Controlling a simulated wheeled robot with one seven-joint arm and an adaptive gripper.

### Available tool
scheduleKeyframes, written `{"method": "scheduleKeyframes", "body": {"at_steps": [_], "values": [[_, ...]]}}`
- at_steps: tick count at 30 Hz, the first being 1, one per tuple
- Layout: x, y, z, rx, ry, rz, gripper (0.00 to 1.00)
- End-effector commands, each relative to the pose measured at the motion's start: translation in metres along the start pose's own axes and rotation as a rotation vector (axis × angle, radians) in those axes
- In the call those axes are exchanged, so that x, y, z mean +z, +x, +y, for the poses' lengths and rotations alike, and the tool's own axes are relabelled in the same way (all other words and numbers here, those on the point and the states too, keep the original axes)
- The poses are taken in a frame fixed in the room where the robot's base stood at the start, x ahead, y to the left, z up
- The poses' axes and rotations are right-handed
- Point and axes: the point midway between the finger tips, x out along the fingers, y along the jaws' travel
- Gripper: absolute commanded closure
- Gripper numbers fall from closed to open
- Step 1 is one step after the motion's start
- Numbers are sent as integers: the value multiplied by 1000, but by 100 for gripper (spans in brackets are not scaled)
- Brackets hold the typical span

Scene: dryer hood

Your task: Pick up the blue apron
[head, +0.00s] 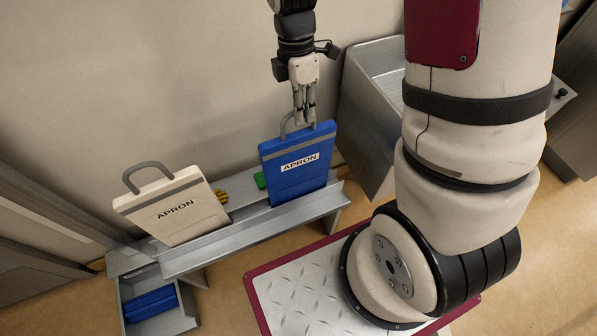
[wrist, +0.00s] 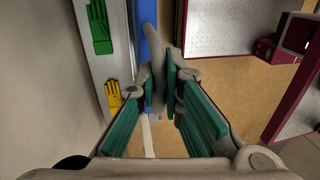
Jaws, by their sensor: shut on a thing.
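The blue apron (head: 298,168) is a flat blue panel with a grey band, a white label reading APRON and a grey loop handle. It stands upright at the right part of the grey bench in the head view. My gripper (head: 304,122) is above it, with its fingers at the top handle. In the wrist view my gripper (wrist: 164,85) is closed on the grey handle, and the blue edge of the apron (wrist: 148,40) shows beyond the fingers. The fingers hide part of the handle. I cannot tell whether the apron's lower edge touches the bench.
A white apron (head: 172,207) leans at the bench's left. Yellow (wrist: 114,97) and green (wrist: 99,27) gloves lie on the bench (head: 255,234). A blue item (head: 150,304) sits in a low bin. A grey metal basin (head: 372,95) stands close right of the blue apron.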

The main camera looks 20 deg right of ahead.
Motion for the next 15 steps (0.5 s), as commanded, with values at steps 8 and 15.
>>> {"method": "scheduleKeyframes", "body": {"at_steps": [8, 15], "values": [[0, -4, 0, 2, 0, 0, 100], [0, -39, -7, 6, 2, 1, 100]]}}
